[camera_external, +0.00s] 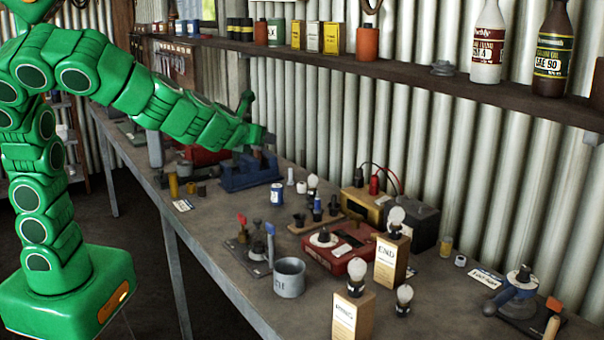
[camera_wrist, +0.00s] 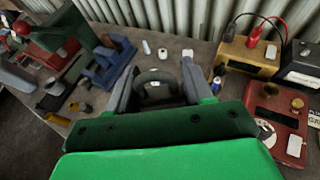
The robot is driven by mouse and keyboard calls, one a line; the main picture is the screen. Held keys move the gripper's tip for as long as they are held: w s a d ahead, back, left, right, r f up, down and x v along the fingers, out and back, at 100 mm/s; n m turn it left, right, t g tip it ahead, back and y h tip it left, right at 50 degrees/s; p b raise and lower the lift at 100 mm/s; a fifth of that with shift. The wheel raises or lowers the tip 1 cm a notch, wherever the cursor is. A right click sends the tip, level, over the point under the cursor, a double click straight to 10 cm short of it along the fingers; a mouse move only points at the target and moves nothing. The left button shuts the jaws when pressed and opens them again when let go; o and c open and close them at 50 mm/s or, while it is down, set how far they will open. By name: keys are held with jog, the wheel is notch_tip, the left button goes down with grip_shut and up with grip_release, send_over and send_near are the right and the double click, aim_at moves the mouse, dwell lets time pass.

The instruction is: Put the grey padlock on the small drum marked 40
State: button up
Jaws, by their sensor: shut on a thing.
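My gripper (camera_external: 264,137) is at the end of the green arm, above the blue vice at the back of the bench in the external view. In the wrist view my gripper (camera_wrist: 157,84) has a finger on each side of the grey padlock (camera_wrist: 155,76) and is shut on it. The padlock's rounded loop shows between the fingers; its lower part is hidden by the gripper body. In the external view the padlock is too small to make out. I cannot read a 40 on any small drum in either view.
The blue vice (camera_external: 250,174) stands below my gripper. A grey mug (camera_external: 289,279), a red box (camera_external: 339,247), a yellow charger (camera_external: 366,207) and boxes with bulbs crowd the bench. A shelf (camera_external: 411,72) with tins and bottles runs along the wall.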

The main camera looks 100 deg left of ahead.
jog(key=s+a+n+g, duration=0.3)
jog(key=s+a, duration=0.6)
jog(key=s, duration=0.1)
send_over(275, 184)
notch_tip(275, 184, down, 14)
jog(key=shift+r, duration=0.2)
jog(key=shift+w+a+f, duration=0.4)
jog(key=shift+a+f, duration=0.1)
jog(key=shift+f, duration=1.7)
jog(key=shift+f, duration=0.1)
jog(key=o, duration=1.1)
